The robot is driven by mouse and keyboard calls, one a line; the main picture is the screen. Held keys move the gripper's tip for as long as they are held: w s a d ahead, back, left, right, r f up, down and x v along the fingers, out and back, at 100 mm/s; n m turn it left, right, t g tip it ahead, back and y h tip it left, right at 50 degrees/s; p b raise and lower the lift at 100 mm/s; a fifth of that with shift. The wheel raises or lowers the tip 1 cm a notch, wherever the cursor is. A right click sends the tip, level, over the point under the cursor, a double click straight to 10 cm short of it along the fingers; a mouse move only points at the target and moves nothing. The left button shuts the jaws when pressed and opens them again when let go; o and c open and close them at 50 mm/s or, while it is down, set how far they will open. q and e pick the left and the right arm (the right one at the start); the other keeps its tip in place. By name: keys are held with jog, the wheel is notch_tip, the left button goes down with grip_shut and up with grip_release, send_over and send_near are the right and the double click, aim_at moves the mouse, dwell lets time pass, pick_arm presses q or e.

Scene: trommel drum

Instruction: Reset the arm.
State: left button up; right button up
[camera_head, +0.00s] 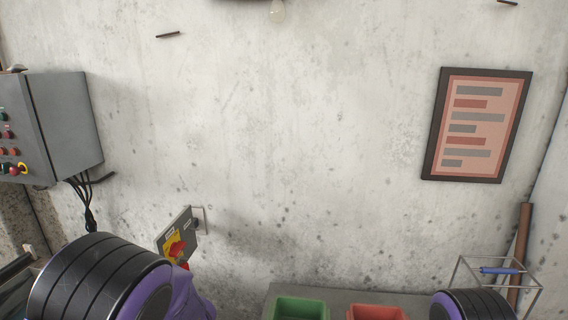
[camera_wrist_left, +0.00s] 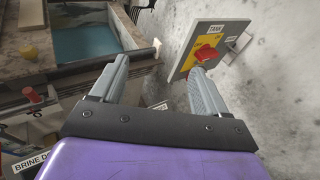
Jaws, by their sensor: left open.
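My left arm (camera_head: 110,285) comes in at the lower left of the head view, and its gripper is hidden there. In the left wrist view my left gripper (camera_wrist_left: 158,78) is open and empty, its two fingers apart. Beyond the right finger is a grey panel with a red rotary switch (camera_wrist_left: 207,53) on a yellow plate, labelled TANK. The same red switch (camera_head: 176,250) shows in the head view just above my left arm. I cannot tell whether the finger touches the panel. Part of my right arm (camera_head: 472,305) shows at the lower right; its gripper is out of view.
A grey control box (camera_head: 65,125) with buttons hangs on the left wall. A green bin (camera_head: 300,308) and a red bin (camera_head: 377,312) stand at the bottom. A wire basket (camera_head: 497,275) is at right. A water-filled tank (camera_wrist_left: 82,45) lies left of the gripper.

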pick_arm(q)
jog(key=s+f+n+g+h, duration=0.4)
jog(key=s+f+n+g, duration=0.35)
jog(key=s+f, duration=0.95)
jog(key=s+d+f+n+g+h, duration=0.2)
jog(key=s+d+f+n+h, duration=0.25)
jog(key=s+n, duration=0.2)
jog(key=s+d+f+n+g+h, duration=0.2)
jog(key=s+d+f+n+h, duration=0.1)
jog(key=s+d+f+n, duration=0.4)
jog(key=s+a+r+n+t+y, duration=0.2)
jog(key=s+a+n+t+y, duration=0.15)
jog(key=s+a+n, duration=0.65)
notch_tip(320, 180, down, 22)
jog(key=w+n+t+b, duration=0.1)
jog(key=w+n+b, duration=0.1)
jog(key=b, duration=2.1)
notch_tip(320, 180, up, 17)
jog(key=p, duration=1.7)
jog(key=shift+d+p, duration=0.15)
jog(key=shift+p, duration=0.25)
